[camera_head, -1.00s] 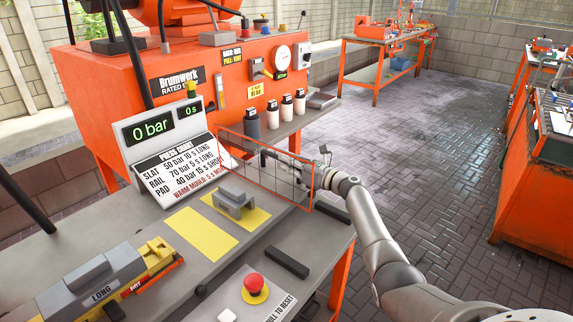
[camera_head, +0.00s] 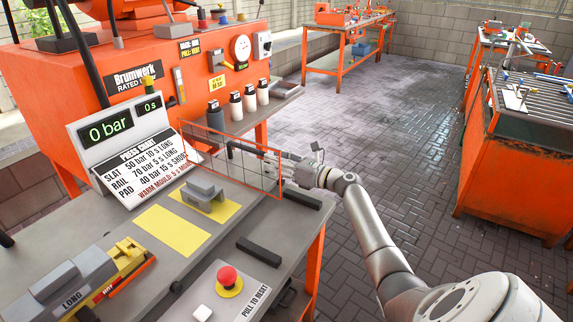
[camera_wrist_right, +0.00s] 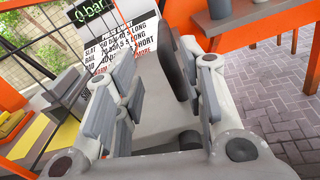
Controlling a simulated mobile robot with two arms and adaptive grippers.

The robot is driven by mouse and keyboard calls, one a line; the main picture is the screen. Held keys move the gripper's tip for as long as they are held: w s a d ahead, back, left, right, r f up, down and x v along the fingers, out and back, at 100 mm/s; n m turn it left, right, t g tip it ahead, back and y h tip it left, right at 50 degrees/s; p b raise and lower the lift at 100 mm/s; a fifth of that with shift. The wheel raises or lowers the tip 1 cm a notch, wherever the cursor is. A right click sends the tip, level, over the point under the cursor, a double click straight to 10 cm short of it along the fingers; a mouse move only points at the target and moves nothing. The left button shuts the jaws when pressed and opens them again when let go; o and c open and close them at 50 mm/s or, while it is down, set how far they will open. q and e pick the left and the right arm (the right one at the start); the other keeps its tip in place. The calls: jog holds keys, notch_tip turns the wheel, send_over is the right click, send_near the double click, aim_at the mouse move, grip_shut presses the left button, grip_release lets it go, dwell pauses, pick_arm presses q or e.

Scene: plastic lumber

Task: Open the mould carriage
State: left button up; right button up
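On the bench at lower left in the head view, a grey block marked LONG (camera_head: 72,293) sits beside a yellow-and-orange fixture (camera_head: 128,262). A grey block with a raised handle (camera_head: 208,197) rests on a yellow patch. I cannot tell which part is the mould carriage. An orange wire guard (camera_head: 232,176) stands in front of the press. My right gripper (camera_head: 268,157) is at the guard's right end; contact is unclear. The wrist view shows its fingers (camera_wrist_right: 155,85) apart, with nothing clearly held between them. My left gripper is out of view.
The orange press (camera_head: 150,70) stands behind the sign and display (camera_head: 108,130). A red stop button (camera_head: 227,276) and dark bars (camera_head: 259,250) are on the bench front. Several bottles (camera_head: 250,98) stand on a ledge. Paved floor (camera_head: 400,130) lies open to the right; an orange bench (camera_head: 515,150) stands beyond.

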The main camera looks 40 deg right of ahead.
jog(key=shift+v, duration=1.75)
jog(key=shift+r, duration=0.1)
